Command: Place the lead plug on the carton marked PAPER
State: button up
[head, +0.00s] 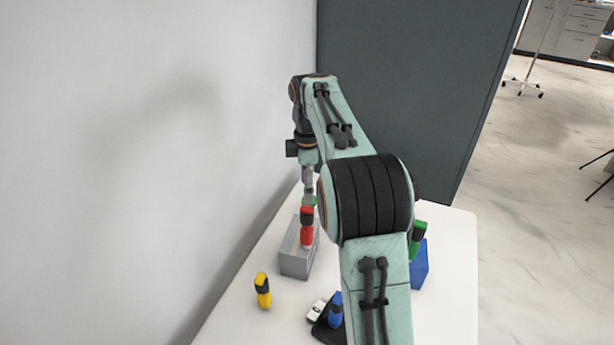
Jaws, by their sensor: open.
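Several two-part plugs with dark bands show in the head view; no markings are legible, so I cannot tell which is the lead plug. A red plug (306,236) stands upright at the grey carton (296,266), seemingly on its top. My gripper (308,196) points down directly above the red plug, with its jaws open; whether they touch or surround its top is too small to tell. A green plug (419,232) is at the blue carton (421,268), partly hidden by my arm. No PAPER label is readable on either carton.
A yellow plug (263,291) stands on the white table (236,318) at front left. A blue plug (336,310) is at a black item (322,332) beside a small white piece (316,310). A wall (150,150) borders the left, a dark panel (420,90) the back.

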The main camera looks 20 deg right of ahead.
jog(key=shift+r, duration=1.35)
jog(key=s+a+r+m, duration=0.1)
jog(key=s+a+m, duration=0.3)
jog(key=s, duration=0.5)
jog(key=s+a+r+m, duration=0.1)
jog(key=s+a+m, duration=0.2)
jog(key=s+a, duration=0.35)
jog(key=s+f+m, duration=0.3)
jog(key=s, duration=0.5)
jog(key=s+a+f+m, duration=0.1)
jog(key=s+f+m, duration=0.2)
jog(key=s, duration=0.5)
jog(key=shift+a+f+y, duration=0.2)
jog(key=shift+f+y, duration=0.2)
jog(key=shift+f, duration=0.1)
jog(key=shift+o, duration=0.6)
